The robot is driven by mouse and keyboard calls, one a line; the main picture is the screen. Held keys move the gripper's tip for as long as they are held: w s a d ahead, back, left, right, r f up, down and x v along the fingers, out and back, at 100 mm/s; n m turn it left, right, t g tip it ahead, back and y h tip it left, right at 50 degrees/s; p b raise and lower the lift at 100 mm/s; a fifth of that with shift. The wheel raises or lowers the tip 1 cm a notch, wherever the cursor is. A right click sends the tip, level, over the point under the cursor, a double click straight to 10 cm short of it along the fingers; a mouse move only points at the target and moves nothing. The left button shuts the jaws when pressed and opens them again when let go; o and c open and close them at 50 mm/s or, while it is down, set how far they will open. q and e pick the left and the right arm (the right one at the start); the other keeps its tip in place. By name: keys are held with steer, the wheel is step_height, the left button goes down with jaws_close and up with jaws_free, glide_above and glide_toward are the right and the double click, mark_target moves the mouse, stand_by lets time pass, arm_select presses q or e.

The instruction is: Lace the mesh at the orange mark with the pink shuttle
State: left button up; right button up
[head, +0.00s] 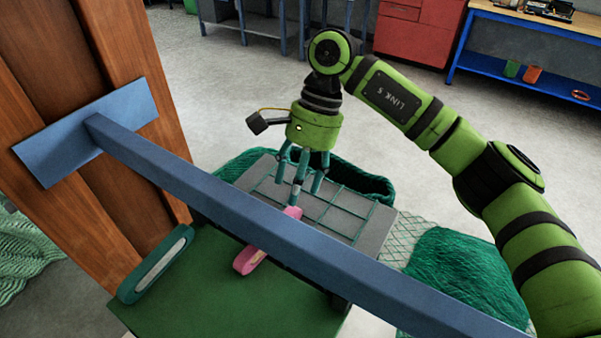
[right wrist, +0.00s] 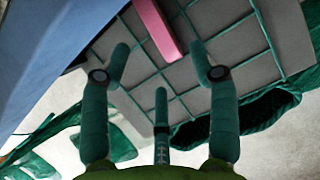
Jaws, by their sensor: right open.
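The pink shuttle (head: 250,261) lies behind the blue beam, which hides its middle; its far end shows beyond the beam at the near edge of the mesh. The teal mesh (head: 345,213) is spread over a grey board. My right gripper (head: 301,185) is above the board, its three teal fingers pointing down near the shuttle's far end. In the right wrist view my right gripper (right wrist: 162,62) is open and empty, with the pink shuttle (right wrist: 157,27) ahead between its fingertips. I cannot make out an orange mark. My left gripper is not in view.
A blue beam (head: 270,225) crosses in front of the board from a wooden post (head: 130,190). A green shuttle (head: 157,265) lies on the green table (head: 215,300). Green netting (head: 455,285) lies at right. A blue bench and red cabinet stand far back.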

mark_target(290, 211)
steer(key=shift+s+f, duration=0.2)
steer(key=shift+f, duration=0.15)
steer(key=p+x, duration=0.3)
steer(key=x, duration=0.2)
steer(key=shift+s+f+p, duration=0.1)
steer(key=shift+f+p, duration=0.1)
steer(key=shift+p, duration=0.1)
steer(key=shift+a+f, duration=0.1)
steer(key=shift+f, duration=0.3)
jaws_close()
